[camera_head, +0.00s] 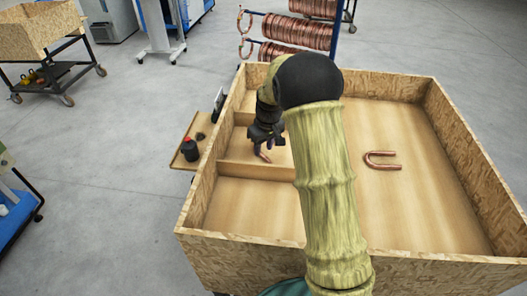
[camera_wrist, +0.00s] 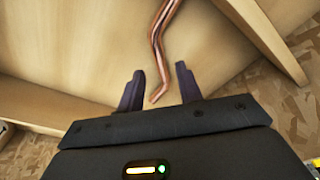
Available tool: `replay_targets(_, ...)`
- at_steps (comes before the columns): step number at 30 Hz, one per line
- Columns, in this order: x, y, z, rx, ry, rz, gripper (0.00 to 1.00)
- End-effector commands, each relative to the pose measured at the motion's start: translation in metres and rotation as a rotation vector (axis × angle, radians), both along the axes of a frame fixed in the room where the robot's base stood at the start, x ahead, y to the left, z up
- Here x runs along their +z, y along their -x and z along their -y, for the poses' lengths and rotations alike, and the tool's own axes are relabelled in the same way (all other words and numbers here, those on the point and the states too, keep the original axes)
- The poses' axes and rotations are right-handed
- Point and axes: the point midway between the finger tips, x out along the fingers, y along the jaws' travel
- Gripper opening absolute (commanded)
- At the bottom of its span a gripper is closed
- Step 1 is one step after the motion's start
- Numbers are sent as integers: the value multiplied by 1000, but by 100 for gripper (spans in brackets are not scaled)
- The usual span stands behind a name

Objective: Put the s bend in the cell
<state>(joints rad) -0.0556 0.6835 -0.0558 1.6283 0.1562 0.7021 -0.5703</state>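The s bend is a thin copper tube (camera_head: 263,155) seen just below my gripper (camera_head: 265,134) in the head view, over the middle left cell of the wooden crate (camera_head: 455,150). In the wrist view the bent tube (camera_wrist: 158,42) runs from the top edge down to an end between my fingertips. My gripper's two dark fingers (camera_wrist: 159,80) are spread apart, with a gap on both sides of the tube. The tube appears to rest on the cell's floor (camera_wrist: 95,65). My arm hides part of the cells in the head view.
A U-shaped copper bend (camera_head: 382,161) lies in the large right compartment. A low divider (camera_head: 250,170) bounds the middle cell, and the near left cell (camera_head: 250,205) is empty where visible. A small side shelf (camera_head: 190,150) holds a dark bottle. Copper coils (camera_head: 298,32) hang behind.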

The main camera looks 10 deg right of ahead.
Motion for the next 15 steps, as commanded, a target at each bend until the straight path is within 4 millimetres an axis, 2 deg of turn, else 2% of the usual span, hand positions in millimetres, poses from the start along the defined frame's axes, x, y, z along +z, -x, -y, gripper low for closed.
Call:
replay_targets(9, 61, 8, 4, 0, -1, 5, 35)
replay_targets(15, 91, 12, 6, -1, -1, 3, 35)
